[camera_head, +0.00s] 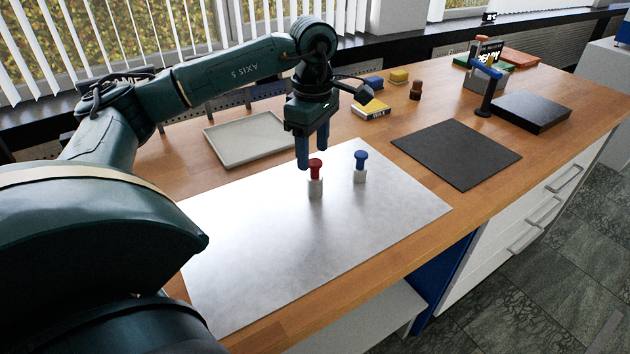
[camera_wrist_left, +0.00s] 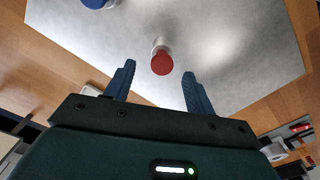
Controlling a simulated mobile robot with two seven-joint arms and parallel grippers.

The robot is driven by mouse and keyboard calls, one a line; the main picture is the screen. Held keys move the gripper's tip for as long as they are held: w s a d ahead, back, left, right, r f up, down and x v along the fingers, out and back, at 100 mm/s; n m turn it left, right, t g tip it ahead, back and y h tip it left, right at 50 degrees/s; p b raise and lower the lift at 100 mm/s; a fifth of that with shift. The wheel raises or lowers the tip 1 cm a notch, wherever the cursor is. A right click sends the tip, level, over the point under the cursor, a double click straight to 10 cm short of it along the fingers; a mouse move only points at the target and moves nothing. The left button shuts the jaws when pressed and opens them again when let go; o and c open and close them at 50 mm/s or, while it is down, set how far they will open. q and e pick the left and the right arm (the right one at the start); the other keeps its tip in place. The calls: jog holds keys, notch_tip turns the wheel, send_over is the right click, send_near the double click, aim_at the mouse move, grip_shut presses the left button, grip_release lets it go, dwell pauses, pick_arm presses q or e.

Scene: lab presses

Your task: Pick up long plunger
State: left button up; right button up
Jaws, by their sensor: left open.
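A plunger with a red knob and a pale base (camera_head: 315,186) stands upright on the grey metal sheet (camera_head: 250,265). A second one with a blue knob (camera_head: 361,160) stands to its right and farther back. The red one looks somewhat taller in the head view. My left gripper (camera_head: 312,154) is open and points down, just above and behind the red plunger. In the left wrist view the red knob (camera_wrist_left: 162,64) shows between the open fingertips (camera_wrist_left: 158,70), with no clear contact. The blue knob (camera_wrist_left: 95,3) is cut off at the top. My right gripper is not in view.
A pale tray (camera_head: 250,138) lies behind the sheet at left. A dark mat (camera_head: 456,153) and a black slab (camera_head: 531,112) lie to the right. Small blocks and a yellow box (camera_head: 371,109) sit at the back. A dark stand (camera_head: 487,92) is near the slab.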

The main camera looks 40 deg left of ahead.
aim_at(315, 177)
pick_arm(q)
jog(key=f, duration=0.8)
jog(key=shift+d, duration=0.2)
jog(key=c, duration=1.1)
